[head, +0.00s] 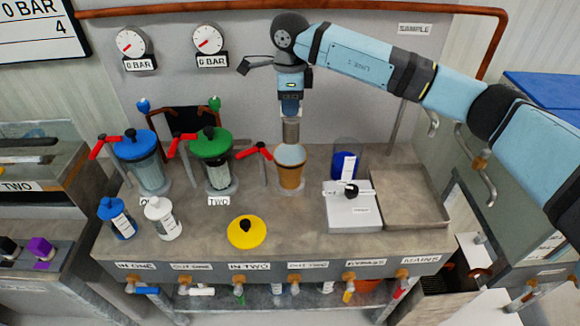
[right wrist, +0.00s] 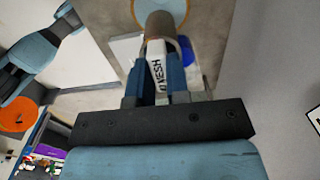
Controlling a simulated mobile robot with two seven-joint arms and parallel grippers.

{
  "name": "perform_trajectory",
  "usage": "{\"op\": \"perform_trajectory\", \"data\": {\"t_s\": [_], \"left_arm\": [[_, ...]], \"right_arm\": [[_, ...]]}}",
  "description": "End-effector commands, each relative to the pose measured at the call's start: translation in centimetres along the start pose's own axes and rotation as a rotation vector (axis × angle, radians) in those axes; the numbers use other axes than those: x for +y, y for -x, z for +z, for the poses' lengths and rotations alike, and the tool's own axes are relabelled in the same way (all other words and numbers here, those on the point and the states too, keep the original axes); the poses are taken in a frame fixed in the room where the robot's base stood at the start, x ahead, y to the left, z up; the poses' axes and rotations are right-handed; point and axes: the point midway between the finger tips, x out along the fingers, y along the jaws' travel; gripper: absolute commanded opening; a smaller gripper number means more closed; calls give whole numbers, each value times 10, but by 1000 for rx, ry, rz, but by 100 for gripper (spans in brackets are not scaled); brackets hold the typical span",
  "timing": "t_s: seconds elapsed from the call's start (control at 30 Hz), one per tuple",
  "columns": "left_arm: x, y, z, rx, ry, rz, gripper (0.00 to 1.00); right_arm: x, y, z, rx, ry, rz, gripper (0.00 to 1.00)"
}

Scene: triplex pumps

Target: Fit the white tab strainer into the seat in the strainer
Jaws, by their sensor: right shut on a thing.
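My right gripper (head: 291,108) is shut on the white tab strainer, whose grey cylindrical body (head: 291,130) hangs below the fingers, about upright. In the right wrist view the white tab (right wrist: 157,72) with dark lettering sits between the fingers (right wrist: 158,82), and the body (right wrist: 160,25) extends beyond them. The strainer housing (head: 290,178), an orange-brown pot without a lid, stands on the bench directly below. The body's lower end appears at the pot's rear rim; I cannot tell whether it is inside. The pot's orange rim (right wrist: 181,8) shows beyond the body. The seat is hidden. My left gripper is out of view.
Pots with a blue lid (head: 136,145) and a green lid (head: 210,143) stand left. A red handle (head: 256,151) is beside the open pot. A yellow lid (head: 246,232) lies in front. A clear beaker with blue contents (head: 344,165), a white box (head: 352,212) and a tray (head: 407,222) stand right.

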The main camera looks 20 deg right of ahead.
Motion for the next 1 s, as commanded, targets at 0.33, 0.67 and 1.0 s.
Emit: {"op": "perform_trajectory", "data": {"t_s": [0.33,0.67,1.0], "left_arm": [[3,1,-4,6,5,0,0],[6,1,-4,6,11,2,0],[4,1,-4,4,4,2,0]], "right_arm": [[1,-94,0,1,1,3,0],[0,-130,0,1,0,2,0],[0,-164,0,0,0,0,0]]}}
